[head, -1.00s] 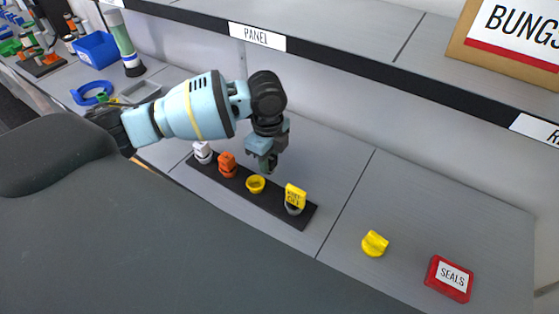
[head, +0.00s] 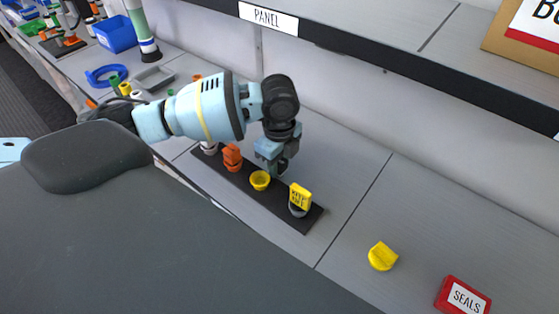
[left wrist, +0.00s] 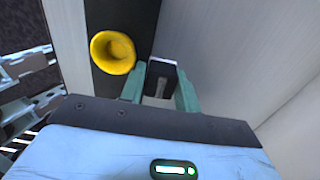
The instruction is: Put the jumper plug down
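My left gripper (head: 279,168) hangs behind the dark strip (head: 240,181), close to the yellow cup (head: 260,180). In the left wrist view its teal fingers (left wrist: 159,88) are closed on a small block with a black top and pale side (left wrist: 162,70), which I take to be the jumper plug. The yellow cup (left wrist: 113,52) is just left of the fingers there and apart from them. In the head view the plug is mostly hidden by the gripper, and I cannot tell whether it touches the table. My right gripper is not in view.
The strip also bears an orange plug (head: 232,158), a whitish fitting (head: 209,147) and a grey fitting with a yellow tag (head: 300,197). A loose yellow plug (head: 382,256) and a red SEALS box (head: 463,297) lie to the right. A shelf edge (head: 400,66) runs above.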

